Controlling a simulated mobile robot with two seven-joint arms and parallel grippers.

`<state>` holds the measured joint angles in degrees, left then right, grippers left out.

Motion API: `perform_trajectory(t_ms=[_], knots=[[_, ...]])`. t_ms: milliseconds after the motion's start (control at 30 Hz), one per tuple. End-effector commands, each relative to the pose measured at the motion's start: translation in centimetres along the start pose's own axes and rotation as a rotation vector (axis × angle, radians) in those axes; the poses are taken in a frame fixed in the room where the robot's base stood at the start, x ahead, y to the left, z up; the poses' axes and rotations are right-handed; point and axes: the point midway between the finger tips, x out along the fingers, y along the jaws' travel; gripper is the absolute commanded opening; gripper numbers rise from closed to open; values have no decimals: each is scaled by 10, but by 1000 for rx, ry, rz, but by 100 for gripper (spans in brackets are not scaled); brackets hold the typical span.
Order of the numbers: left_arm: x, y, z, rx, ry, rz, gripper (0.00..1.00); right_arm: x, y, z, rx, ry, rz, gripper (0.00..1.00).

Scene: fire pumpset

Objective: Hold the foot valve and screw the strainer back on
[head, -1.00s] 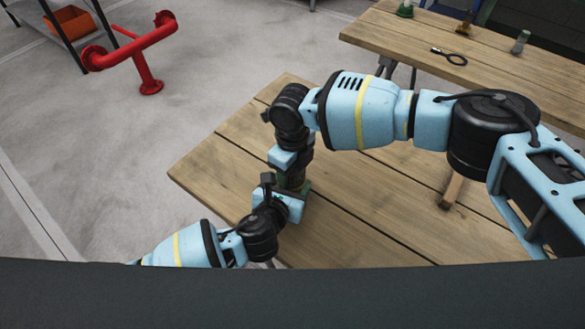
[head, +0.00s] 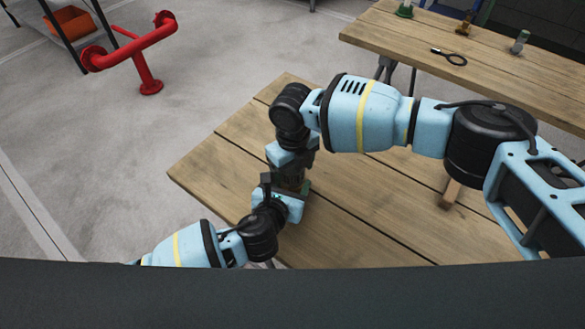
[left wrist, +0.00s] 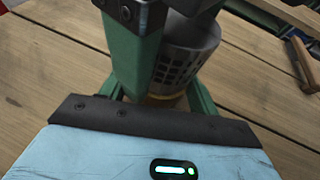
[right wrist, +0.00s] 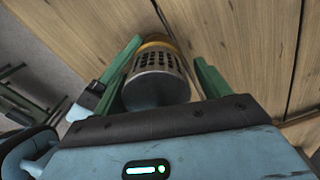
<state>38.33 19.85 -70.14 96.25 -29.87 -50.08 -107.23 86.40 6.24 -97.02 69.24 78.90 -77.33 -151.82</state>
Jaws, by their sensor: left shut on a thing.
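The strainer is a grey perforated cylinder (right wrist: 155,80), upright over the near table; it also shows in the left wrist view (left wrist: 186,48). A brass-coloured ring (left wrist: 168,102) sits below it, seemingly the top of the foot valve, whose body is mostly hidden. My left gripper (head: 284,204) is low at the side, shut on the foot valve. My right gripper (head: 291,172) is directly above, pointing down. Its green fingers (right wrist: 167,62) stand on both sides of the strainer, with a narrow gap showing, so it looks open. One finger partly covers the strainer in the left wrist view.
The near wooden table (head: 350,215) is mostly bare, with a small wooden piece (head: 451,192) under my right arm. A second table (head: 480,60) behind holds a black ring-ended tool (head: 450,57) and small fittings. A red pipe (head: 135,48) stands on the floor at left.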

Motion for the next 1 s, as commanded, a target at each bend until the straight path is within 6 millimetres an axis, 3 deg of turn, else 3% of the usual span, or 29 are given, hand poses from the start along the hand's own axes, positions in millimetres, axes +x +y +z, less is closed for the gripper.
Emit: perform_trajectory(t_ms=[167,533,833,1000], knots=[[0,-2,1,-1,-3,-4,0,-3,3,1,-4,-3,5,78],[0,-2,1,-1,-3,-5,0,-43,2,1,-3,-4,5,78],[0,-2,1,-1,-3,-4,0,-46,2,0,-3,-2,4,78],[0,-1,1,-1,-3,-4,0,-49,3,0,-37,-2,7,73]])
